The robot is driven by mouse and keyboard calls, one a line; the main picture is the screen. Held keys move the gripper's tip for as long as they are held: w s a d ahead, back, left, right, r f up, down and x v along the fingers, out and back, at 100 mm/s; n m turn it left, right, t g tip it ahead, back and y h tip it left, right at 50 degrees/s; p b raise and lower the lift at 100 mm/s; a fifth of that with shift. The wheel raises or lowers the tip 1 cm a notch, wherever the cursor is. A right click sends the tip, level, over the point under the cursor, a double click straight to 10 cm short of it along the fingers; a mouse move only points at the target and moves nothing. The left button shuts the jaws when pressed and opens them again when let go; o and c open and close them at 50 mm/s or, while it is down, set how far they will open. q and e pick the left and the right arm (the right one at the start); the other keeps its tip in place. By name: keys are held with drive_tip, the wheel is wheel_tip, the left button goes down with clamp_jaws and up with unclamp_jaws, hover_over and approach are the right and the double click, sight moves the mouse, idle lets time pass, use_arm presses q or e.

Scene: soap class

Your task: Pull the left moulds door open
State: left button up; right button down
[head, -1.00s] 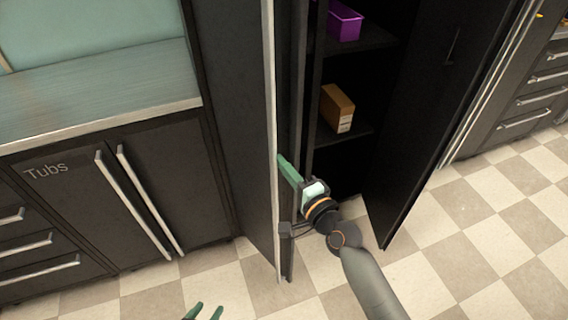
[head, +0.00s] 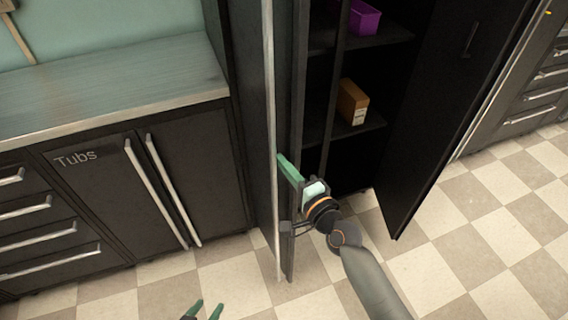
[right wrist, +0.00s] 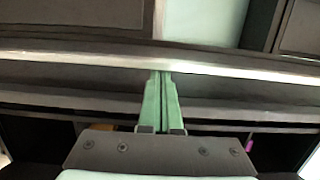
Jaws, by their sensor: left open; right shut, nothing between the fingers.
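The left moulds door is a tall black panel (head: 253,120) with a pale edge, standing out from the cabinet and seen nearly edge-on. My right gripper (head: 288,168) is shut, its green fingers against or very close to the door's inner side, with nothing between them. In the right wrist view the shut green fingers (right wrist: 162,98) reach toward the door's long pale edge (right wrist: 200,60); whether they touch cannot be told. My left gripper (head: 203,310) is open and empty at the bottom edge, apart from the door.
The right door (head: 445,110) stands open. Shelves inside hold a purple bin (head: 363,18) and an orange-brown box (head: 352,102). Left of the door is the Tubs cupboard (head: 90,170) with long handles under a counter. Checkered floor (head: 230,285) is clear in front.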

idle(0.5)
drive_tip(key=v, duration=1.2)
drive_tip(key=shift+s+b, duration=0.25)
drive_tip(key=shift+b, duration=0.05)
drive_tip(key=shift+d, duration=0.15)
drive_tip(key=s+d+f+n+g+h+p, duration=0.1)
drive_tip(key=s+d+f+n+g+h, duration=0.2)
drive_tip(key=s+f+n, duration=0.4)
drive_tip(key=s+d+f+n+g+h+p, duration=0.2)
drive_tip(key=s+d+f+n, duration=0.3)
drive_tip(key=f, duration=0.6)
drive_tip(key=shift+s+d+f+n+g+h+p, duration=0.35)
drive_tip(key=shift+s+n+g+h, duration=0.35)
drive_tip(key=shift+s+n, duration=0.35)
drive_tip(key=shift+w+r, duration=0.1)
drive_tip(key=shift+w, duration=0.1)
